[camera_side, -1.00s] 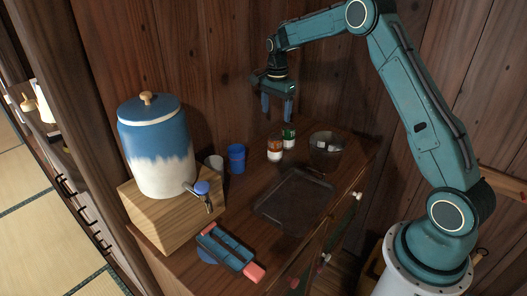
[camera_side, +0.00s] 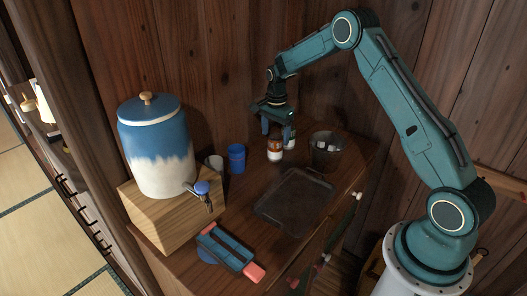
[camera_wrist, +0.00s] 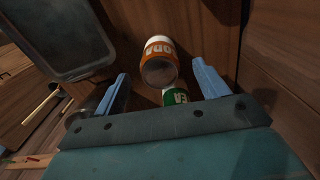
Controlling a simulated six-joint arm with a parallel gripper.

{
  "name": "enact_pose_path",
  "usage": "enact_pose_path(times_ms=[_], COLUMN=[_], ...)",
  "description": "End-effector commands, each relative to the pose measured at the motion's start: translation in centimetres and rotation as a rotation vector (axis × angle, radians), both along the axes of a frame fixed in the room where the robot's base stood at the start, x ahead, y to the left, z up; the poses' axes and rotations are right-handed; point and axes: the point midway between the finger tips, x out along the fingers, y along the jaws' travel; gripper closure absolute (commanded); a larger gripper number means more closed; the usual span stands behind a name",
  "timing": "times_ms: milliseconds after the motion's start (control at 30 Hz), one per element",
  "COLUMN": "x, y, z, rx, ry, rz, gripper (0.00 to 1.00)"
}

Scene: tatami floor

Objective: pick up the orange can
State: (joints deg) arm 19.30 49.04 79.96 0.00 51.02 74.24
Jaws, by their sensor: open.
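The orange can (camera_side: 274,149), with white bands and a label, stands upright on the wooden cabinet top near the back wall. My gripper (camera_side: 278,131) is open and empty, just above and around the cans in the side view. In the wrist view the orange can (camera_wrist: 160,62) lies ahead of and between the two blue fingers of my gripper (camera_wrist: 160,86), closer to the camera's far side. A green can (camera_side: 289,141) stands right behind it; in the wrist view the green can (camera_wrist: 175,97) shows between the fingers, partly hidden by the gripper body.
A dark bucket with white pieces (camera_side: 325,152) stands right of the cans. A dark tray (camera_side: 262,209) lies in front. A blue cup (camera_side: 237,158) and a grey cup (camera_side: 214,163) stand left, beside a blue and white dispenser (camera_side: 158,150) on a wooden box (camera_side: 160,214).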

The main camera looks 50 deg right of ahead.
Motion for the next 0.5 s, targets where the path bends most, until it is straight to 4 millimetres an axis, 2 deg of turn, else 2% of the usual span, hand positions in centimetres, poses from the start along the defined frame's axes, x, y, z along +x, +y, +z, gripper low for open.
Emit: enact_pose_path(times_ms=[267,500], x=[0.0,-0.1], y=[0.0,-0.1], z=[-0.8,-3.5], rx=[0.000,0.001], ry=[0.001,0.003], rz=[0.000,0.000], gripper=[0.27,0.27])
